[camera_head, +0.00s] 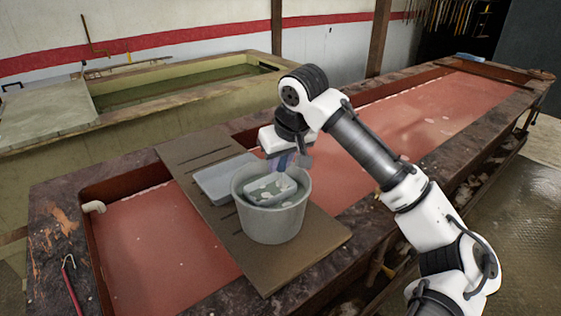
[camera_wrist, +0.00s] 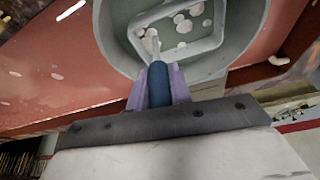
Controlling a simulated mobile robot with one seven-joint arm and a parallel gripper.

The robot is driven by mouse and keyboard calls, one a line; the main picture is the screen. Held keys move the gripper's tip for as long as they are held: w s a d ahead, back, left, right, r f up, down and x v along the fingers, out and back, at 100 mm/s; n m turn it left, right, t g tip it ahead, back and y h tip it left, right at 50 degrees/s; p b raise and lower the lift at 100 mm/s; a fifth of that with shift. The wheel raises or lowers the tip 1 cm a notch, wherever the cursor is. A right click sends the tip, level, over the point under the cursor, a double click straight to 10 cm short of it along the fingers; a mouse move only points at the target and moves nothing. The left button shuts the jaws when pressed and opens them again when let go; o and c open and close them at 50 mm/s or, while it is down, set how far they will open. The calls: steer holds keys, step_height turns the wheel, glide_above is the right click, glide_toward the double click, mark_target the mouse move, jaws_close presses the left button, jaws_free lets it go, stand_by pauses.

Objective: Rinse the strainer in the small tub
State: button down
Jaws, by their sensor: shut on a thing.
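The small tub (camera_head: 270,226) is a round grey-green bucket standing on a brown board, with liquid and several pale patches inside. The strainer (camera_head: 284,188) has a light rectangular rim and sits tilted inside the tub's mouth, its lower part hidden by the near wall. In the wrist view the strainer's rim (camera_wrist: 208,44) lies within the tub's round opening (camera_wrist: 110,38). My gripper (camera_head: 287,160) is above the tub, its purple fingers shut on the strainer's blue handle (camera_wrist: 160,88). I cannot tell how deep the strainer sits in the liquid.
A shallow grey tray (camera_head: 203,187) lies on the board (camera_head: 290,262) behind and left of the tub. The board bridges a long red-floored trough (camera_head: 150,245). A red-handled tool (camera_head: 72,285) lies at the front left. A larger greenish basin (camera_head: 180,88) stands behind.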

steer(key=shift+r+p, duration=2.35)
steer(key=shift+r, duration=0.65)
steer(key=s+d, duration=0.8)
steer(key=s, duration=0.3)
steer(key=s+d, duration=0.8)
steer(key=s, duration=0.3)
